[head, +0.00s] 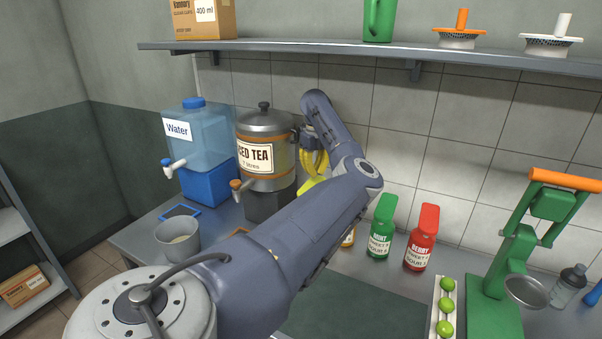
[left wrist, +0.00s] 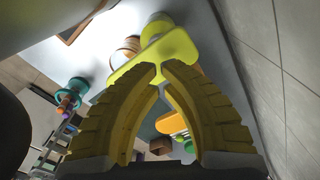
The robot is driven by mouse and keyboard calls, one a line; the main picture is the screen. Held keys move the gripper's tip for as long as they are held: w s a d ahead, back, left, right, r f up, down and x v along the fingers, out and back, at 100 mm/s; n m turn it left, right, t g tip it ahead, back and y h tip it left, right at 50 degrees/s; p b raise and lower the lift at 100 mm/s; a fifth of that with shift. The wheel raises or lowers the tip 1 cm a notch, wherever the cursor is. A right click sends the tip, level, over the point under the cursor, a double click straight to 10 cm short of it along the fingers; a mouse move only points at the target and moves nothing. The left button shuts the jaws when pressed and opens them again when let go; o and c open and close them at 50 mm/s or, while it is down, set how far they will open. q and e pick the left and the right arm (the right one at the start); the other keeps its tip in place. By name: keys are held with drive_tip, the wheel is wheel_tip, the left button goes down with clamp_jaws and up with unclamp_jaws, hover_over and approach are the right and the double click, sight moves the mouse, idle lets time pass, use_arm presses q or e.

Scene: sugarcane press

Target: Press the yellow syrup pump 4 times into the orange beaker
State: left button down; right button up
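The yellow syrup pump (head: 308,187) shows in the head view just right of the iced tea dispenser, partly behind my left arm. Its flat yellow head and spout (left wrist: 168,48) show in the left wrist view. Part of its bottle (head: 348,239) shows past the arm. My left gripper (head: 318,172) has its yellow fingers together, pointing down at the pump head. In the left wrist view the fingertips (left wrist: 160,70) are at the head's edge; I cannot tell whether they touch. A round, orange-brown rimmed vessel (left wrist: 125,46) beside the spout may be the orange beaker; my arm hides it in the head view. My right gripper is out of view.
The iced tea dispenser (head: 265,143) and water dispenser (head: 197,135) stand left. The green mint bottle (head: 381,232) and red berry bottle (head: 421,240) stand right of my arm, near limes (head: 446,308) and a green press (head: 505,263). A shelf (head: 350,52) runs above.

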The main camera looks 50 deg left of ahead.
sight(314, 182)
use_arm(q)
drive_tip(key=shift+f, duration=0.35)
idle(0.3)
drive_tip(key=shift+f, duration=2.8)
drive_tip(key=shift+r, duration=3.1)
drive_tip(key=shift+f, duration=0.1)
drive_tip(key=shift+f, duration=1.35)
